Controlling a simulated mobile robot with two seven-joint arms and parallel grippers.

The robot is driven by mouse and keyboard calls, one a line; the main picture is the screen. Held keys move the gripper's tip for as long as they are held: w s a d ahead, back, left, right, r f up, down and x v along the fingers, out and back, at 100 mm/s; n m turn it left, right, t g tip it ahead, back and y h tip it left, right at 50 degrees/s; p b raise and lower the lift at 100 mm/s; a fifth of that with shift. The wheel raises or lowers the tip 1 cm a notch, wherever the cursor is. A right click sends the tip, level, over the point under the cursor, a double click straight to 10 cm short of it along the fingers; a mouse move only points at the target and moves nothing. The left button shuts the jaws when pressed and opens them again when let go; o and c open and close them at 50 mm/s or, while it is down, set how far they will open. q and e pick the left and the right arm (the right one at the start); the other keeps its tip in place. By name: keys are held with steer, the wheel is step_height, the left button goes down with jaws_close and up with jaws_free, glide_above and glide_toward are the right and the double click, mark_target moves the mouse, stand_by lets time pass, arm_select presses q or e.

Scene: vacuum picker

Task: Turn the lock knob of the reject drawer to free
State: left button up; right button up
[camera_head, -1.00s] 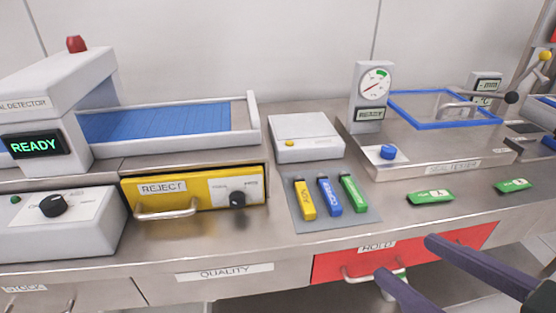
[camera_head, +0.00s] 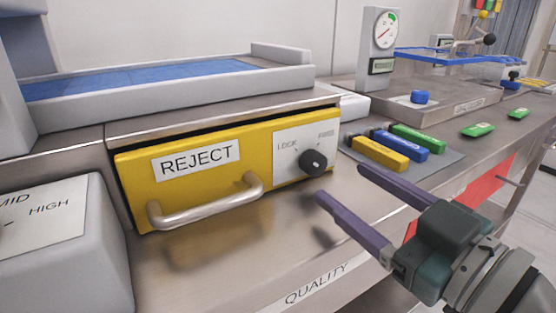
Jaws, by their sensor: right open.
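The reject drawer (camera_head: 225,170) is yellow, with a white label and a silver bar handle (camera_head: 207,203). Its black lock knob (camera_head: 313,162) sits on a white plate at the drawer's right end, marked LOCK on the left and FREE on the right. I cannot tell surely which mark the knob points to. My right gripper (camera_head: 342,184) is open and empty. Its two purple fingers reach in from the lower right, and their tips are just in front of and to the right of the knob, apart from it. My left gripper is not in view.
A grey control box (camera_head: 65,240) stands left of the drawer. A blue conveyor belt (camera_head: 130,80) runs above it. Yellow, blue and green sticks (camera_head: 380,153) lie on a grey mat to the right. The steel counter before the drawer is clear.

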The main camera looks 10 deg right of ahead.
mark_target(319, 168)
steer(key=shift+b+x, duration=0.3)
steer(key=shift+x, duration=2.1)
steer(key=shift+a, duration=0.1)
steer(key=shift+c, duration=0.3)
jaws_close()
